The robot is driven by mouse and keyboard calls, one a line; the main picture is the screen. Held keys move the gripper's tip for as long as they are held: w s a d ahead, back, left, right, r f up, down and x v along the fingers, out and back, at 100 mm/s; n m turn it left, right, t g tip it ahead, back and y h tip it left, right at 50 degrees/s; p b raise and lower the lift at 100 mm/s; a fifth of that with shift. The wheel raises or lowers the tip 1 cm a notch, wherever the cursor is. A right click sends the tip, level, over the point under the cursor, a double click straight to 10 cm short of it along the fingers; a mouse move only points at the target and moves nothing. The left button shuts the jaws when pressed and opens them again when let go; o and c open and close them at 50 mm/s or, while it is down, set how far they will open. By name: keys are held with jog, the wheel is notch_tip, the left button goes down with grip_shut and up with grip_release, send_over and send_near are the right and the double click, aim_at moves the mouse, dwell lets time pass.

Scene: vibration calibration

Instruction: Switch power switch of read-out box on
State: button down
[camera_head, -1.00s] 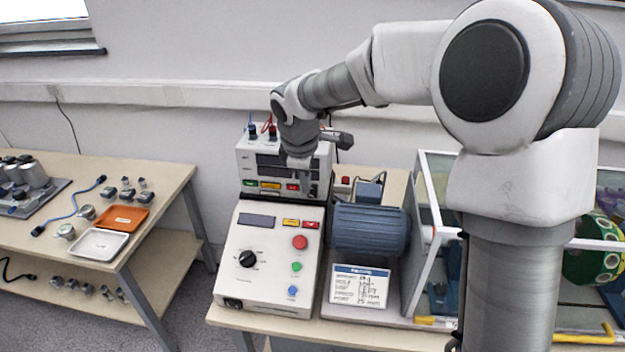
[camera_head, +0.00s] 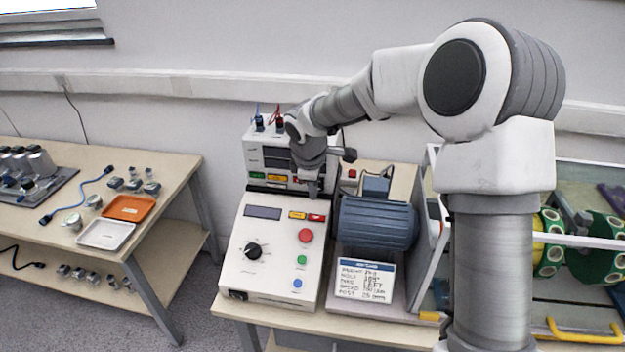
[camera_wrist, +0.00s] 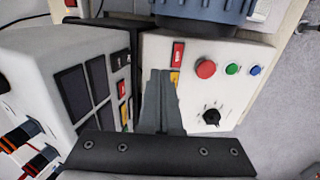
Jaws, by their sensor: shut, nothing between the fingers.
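The read-out box (camera_head: 252,150), white with dark displays and coloured labels, stands behind a sloped control box (camera_head: 236,265). My gripper (camera_head: 314,188) is shut and empty, pointing down at the lower right of the read-out box's front. It hides that corner, and I cannot make out the power switch in the head view. In the wrist view, the closed fingers (camera_wrist: 162,80) lie between the read-out box (camera_wrist: 38,70) and the control box (camera_wrist: 200,45). A dark part beside the read-out box's labels is partly covered by the fingers; contact cannot be told.
Cables rise from the read-out box's top. A framed clear enclosure (camera_head: 560,235) is at right. A left table holds an orange tray (camera_head: 130,207) and a white tray (camera_head: 105,234).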

aim_at(319, 185)
jog(key=x, duration=0.3)
jog(key=shift+w+f, duration=0.1)
jog(key=shift+w, duration=0.2)
jog(key=shift+w+d, duration=0.25)
jog(key=shift+w, duration=0.8)
jog(key=shift+w+d+f+p, duration=0.15)
jog(key=shift+w+p, duration=0.15)
jog(key=shift+w, duration=0.25)
jog(key=shift+w+f+b, duration=0.15)
jog(key=shift+f+b, duration=0.15)
jog(key=shift+b, duration=0.6)
jog(key=shift+r+t, duration=0.15)
jog(key=shift+t, duration=0.15)
jog(key=shift+r, duration=0.1)
